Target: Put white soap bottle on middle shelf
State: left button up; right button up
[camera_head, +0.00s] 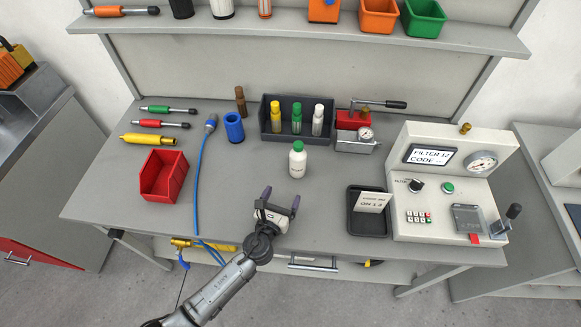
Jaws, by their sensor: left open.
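The white soap bottle (298,163) with a green cap stands upright on the grey workbench, near its middle. My left gripper (280,201) is open and empty, its fingers pointing towards the bottle from the front edge, a short gap away from it. A shelf (290,40) runs across the back above the bench and holds several items. Part of a lower shelf shows under the bench. My right gripper is not in view.
Behind the bottle is a dark tray (268,131) with yellow, green and white bottles. A red bin (164,177) and blue hose (200,165) are to the left. A black tray (367,224) and test unit (440,185) are to the right. Bench space around the bottle is clear.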

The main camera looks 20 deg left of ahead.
aim_at(295, 169)
pick_arm(q)
jog(key=w+b, duration=0.1)
jog(key=w, duration=0.7)
jog(key=shift+w+a, duration=0.1)
jog(key=shift+w, duration=0.15)
jog(key=shift+w+a+b, duration=0.1)
jog(key=shift+w+b, duration=0.8)
jog(key=shift+w, duration=1.75)
jog(key=shift+r, duration=0.1)
jog(key=shift+c, duration=0.2)
jog(key=c, duration=1)
jog(key=shift+c, duration=1.3)
jog(key=shift+r, duration=0.15)
